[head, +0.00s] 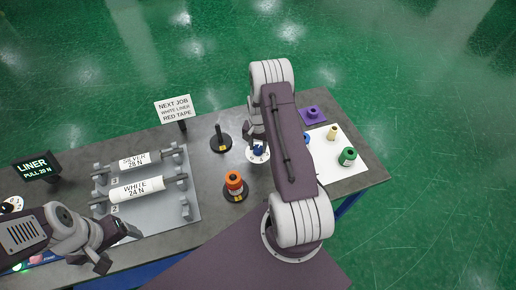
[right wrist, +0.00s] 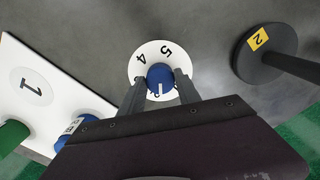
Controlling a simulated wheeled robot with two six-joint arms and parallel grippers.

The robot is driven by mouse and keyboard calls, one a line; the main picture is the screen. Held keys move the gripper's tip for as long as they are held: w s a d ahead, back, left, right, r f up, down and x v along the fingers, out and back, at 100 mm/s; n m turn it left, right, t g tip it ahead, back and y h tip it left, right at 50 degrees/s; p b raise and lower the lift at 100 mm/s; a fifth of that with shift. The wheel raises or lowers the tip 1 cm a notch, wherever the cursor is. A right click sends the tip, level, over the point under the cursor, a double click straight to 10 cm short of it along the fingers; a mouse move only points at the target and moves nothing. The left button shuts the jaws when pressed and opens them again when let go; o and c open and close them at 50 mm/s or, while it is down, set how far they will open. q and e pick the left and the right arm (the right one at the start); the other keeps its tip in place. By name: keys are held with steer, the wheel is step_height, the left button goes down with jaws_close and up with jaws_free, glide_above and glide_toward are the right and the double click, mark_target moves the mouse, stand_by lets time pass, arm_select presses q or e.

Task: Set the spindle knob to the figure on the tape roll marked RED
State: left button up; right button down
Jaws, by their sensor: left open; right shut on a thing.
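The blue spindle knob (right wrist: 160,78) sits on a round white dial (right wrist: 146,54). The figures 5 and 4 show on the dial in the right wrist view; the rest of it is partly hidden by my fingers. A white line shows on the knob; I cannot tell which figure it marks. My right gripper (right wrist: 160,92) is shut on the knob, which also shows in the head view (head: 258,150). An orange-red roll (head: 234,182) stands on a black base; its marking is too small to read. My left gripper (head: 105,248) is open and empty by the rack's front.
A sign (head: 174,108) reads NEXT JOB, WHITE LINER, RED TAPE. The rack (head: 188,210) holds SILVER 28 N and WHITE 24 N rolls. A display (head: 37,168) reads LINER PULL 20 N. An empty black post stand (head: 221,142) is near the dial. A green roll (head: 347,157) stands on the white mat.

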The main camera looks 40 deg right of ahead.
mark_target(258, 148)
steer(key=shift+w+m+b, duration=0.15)
steer(key=shift+m+b, duration=0.2)
steer(key=shift+m, duration=0.85)
steer(key=shift+d+r, duration=0.1)
steer(key=c, duration=1.1)
jaws_free()
steer(key=shift+c, duration=0.2)
steer(key=shift+o, duration=1.4)
step_height(258, 148, up, 9)
steer(key=b, duration=0.2)
